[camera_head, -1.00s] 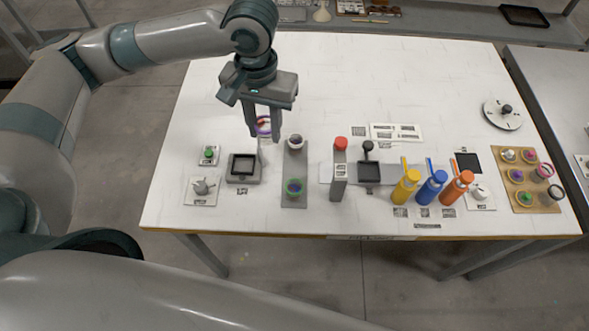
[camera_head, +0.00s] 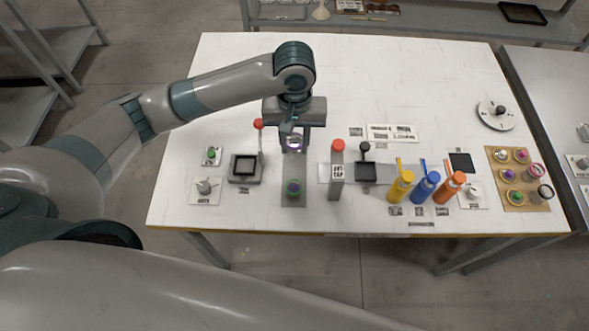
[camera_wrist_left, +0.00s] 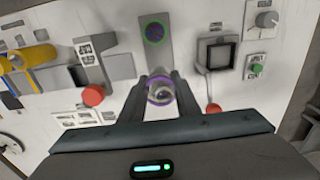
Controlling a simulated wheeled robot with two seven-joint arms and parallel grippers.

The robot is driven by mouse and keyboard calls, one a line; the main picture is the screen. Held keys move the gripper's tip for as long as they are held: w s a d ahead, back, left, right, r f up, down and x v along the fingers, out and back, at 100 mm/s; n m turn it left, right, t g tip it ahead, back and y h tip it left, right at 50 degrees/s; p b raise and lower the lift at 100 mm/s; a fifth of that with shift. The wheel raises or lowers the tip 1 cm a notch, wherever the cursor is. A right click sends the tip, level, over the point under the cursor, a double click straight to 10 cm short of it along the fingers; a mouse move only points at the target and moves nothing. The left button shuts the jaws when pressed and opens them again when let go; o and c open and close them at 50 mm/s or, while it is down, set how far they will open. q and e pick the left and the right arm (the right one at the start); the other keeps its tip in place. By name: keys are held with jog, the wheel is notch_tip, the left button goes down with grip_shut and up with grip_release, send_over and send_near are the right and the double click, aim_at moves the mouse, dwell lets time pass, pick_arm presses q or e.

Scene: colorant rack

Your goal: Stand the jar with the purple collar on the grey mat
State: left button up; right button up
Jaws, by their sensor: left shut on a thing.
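My left gripper (camera_head: 294,143) is shut on the jar with the purple collar (camera_head: 293,148), at the far end of a long grey mat (camera_head: 294,168). In the left wrist view the purple collar (camera_wrist_left: 160,91) sits between the fingertips, with a pale rounded shape inside or below it; I cannot tell which. Whether the jar touches the mat cannot be told. My right gripper is not in view.
A grey device with a square recess (camera_head: 243,168) and a red-topped stick (camera_head: 258,125) stand left of the mat. A grey post with a red top (camera_head: 337,172) stands right.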

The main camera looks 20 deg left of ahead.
pick_arm(q)
jog(key=shift+f, duration=0.5)
notch_tip(320, 180, down, 5)
jog(key=shift+r+p, duration=0.15)
jog(key=shift+p, duration=0.5)
jog(key=shift+f, duration=0.25)
jog(key=shift+f, duration=0.3)
jog(key=shift+f+p, duration=0.4)
jog(key=shift+f, duration=1.2)
